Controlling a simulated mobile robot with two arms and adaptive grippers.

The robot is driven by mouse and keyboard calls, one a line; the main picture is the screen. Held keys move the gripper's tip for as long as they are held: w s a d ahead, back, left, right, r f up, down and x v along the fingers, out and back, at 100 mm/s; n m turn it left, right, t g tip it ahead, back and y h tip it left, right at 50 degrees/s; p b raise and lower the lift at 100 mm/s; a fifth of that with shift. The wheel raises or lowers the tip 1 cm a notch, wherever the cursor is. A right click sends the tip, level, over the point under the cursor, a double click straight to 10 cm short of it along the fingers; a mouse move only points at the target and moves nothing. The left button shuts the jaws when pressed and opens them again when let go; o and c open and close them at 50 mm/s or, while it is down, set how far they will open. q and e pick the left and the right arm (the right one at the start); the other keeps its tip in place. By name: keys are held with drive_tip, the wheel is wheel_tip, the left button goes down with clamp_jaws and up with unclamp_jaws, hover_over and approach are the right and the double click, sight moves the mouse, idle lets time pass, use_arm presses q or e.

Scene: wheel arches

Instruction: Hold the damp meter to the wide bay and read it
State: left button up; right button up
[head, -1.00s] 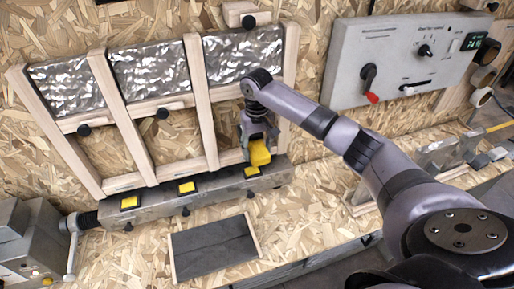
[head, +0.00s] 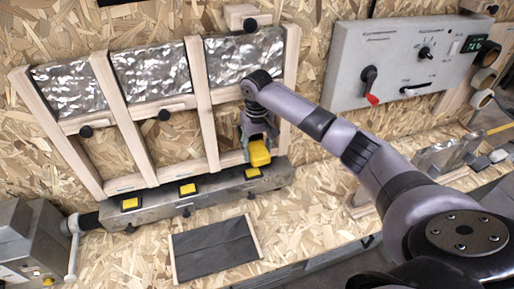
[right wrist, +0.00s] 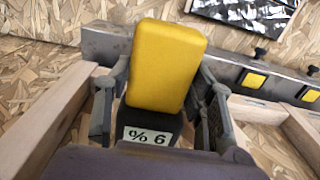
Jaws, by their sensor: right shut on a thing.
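The damp meter (head: 260,152) is a yellow block with a dark lower part, held low in front of the right-hand bay (head: 233,122), which looks the widest of the three framed bays. My right gripper (head: 258,140) is shut on it. In the right wrist view the meter (right wrist: 165,65) sits between the fingers, and its small white display (right wrist: 148,136) shows "% 6" as pictured, which reads 9 % if upside down. I cannot tell whether the meter touches the wall board. My left gripper is not in view.
Crinkled foil (head: 243,58) covers the upper bays. A grey rail (head: 205,195) with yellow pads runs below the studs. A dark mat (head: 214,249) lies in front. A grey control panel (head: 400,62) with a red-tipped knob is at the right, and a grey machine (head: 30,245) at the left.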

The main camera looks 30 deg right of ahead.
drive_tip(key=s+a, duration=0.2)
drive_tip(key=s, duration=0.7)
drive_tip(key=shift+s+a, duration=0.15)
drive_tip(key=shift+s, duration=0.2)
idle(0.7)
drive_tip(key=s+a+f+n+b, duration=0.3)
drive_tip(key=s+a+f+b, duration=0.3)
drive_tip(key=s+a+b, duration=0.65)
drive_tip(key=w+a+r+n+t+y+b, duration=0.1)
drive_tip(key=w+a+r+n+t+b, duration=0.1)
drive_tip(key=w+a+r+n+t, duration=0.45)
drive_tip(key=w+a+r+n+t+y+b, duration=0.1)
drive_tip(key=w+r+n+y+b, duration=0.15)
drive_tip(key=w+r, duration=0.7)
drive_tip(key=a+r+n+t+y, duration=0.1)
drive_tip(key=r+n, duration=0.3)
drive_tip(key=r, duration=0.4)
drive_tip(key=w+a+r+n+t+y, duration=0.1)
drive_tip(key=a+r+n+t, duration=0.2)
drive_tip(key=r, duration=0.6)
drive_tip(key=w+a+r+n+t+y, duration=0.1)
drive_tip(key=a+r+n+t, duration=0.1)
drive_tip(key=r+n, duration=0.4)
wheel_tip(320, 180, up, 3)
drive_tip(key=shift+a+f+t, duration=0.1)
drive_tip(key=shift+a+t, duration=0.3)
drive_tip(key=shift+t, duration=0.35)
